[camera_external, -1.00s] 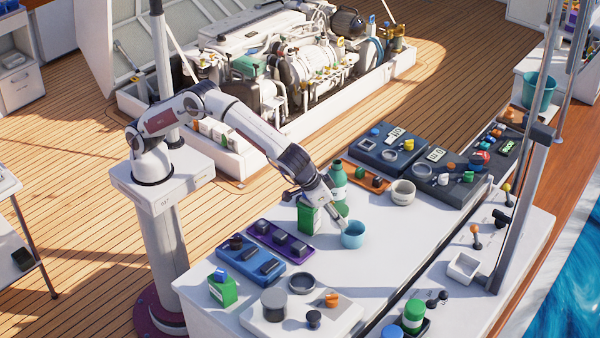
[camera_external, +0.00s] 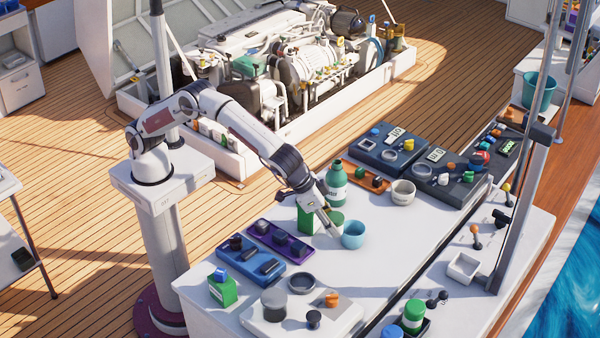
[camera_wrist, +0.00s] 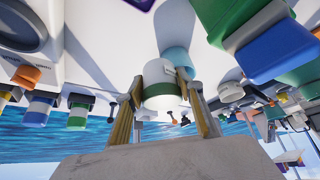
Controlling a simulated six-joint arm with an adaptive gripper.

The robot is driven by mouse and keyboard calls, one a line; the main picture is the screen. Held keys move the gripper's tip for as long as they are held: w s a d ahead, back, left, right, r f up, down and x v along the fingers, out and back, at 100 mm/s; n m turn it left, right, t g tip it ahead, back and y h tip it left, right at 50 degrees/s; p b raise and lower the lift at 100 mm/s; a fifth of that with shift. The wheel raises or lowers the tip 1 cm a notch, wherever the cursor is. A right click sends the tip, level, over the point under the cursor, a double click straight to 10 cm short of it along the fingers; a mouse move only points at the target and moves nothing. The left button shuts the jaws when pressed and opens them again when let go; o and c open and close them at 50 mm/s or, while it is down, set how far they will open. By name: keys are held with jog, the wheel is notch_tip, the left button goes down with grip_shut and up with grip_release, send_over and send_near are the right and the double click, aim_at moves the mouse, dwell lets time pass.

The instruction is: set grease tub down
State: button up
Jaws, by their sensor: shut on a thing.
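The grease tub is a short white tub with a green band, seen in the wrist view (camera_wrist: 162,94) between the two fingers. In the external view its green top (camera_external: 337,216) shows beside my fingertips, low over the white worktop (camera_external: 385,262). My gripper (camera_external: 333,228) is shut on the tub; its fingers also show in the wrist view (camera_wrist: 162,112). A light blue cup (camera_external: 353,235) stands just right of the fingertips. I cannot tell whether the tub's base touches the worktop, since the fingers partly hide it.
A green bottle (camera_external: 336,186) stands behind the gripper, and a green box (camera_external: 305,219) to its left. A purple tray (camera_external: 280,240) and a blue tray (camera_external: 250,265) lie at left. A grey-white ring-shaped bowl (camera_external: 403,192) is at right. The worktop front right of the cup is clear.

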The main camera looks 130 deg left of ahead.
jog(key=w+d+r+m+t+h, duration=0.1)
jog(key=w+d+r+m, duration=0.1)
jog(key=d, duration=0.5)
jog(key=shift+d+r+m+h, duration=0.2)
jog(key=shift+m+h, duration=0.1)
jog(key=shift+m, duration=0.5)
jog(key=shift+f, duration=0.15)
jog(key=shift+f, duration=2.45)
jog(key=shift+f, duration=2.5)
jog(key=shift+f, duration=0.1)
jog(key=o, duration=1.3)
jog(key=shift+c, duration=0.2)
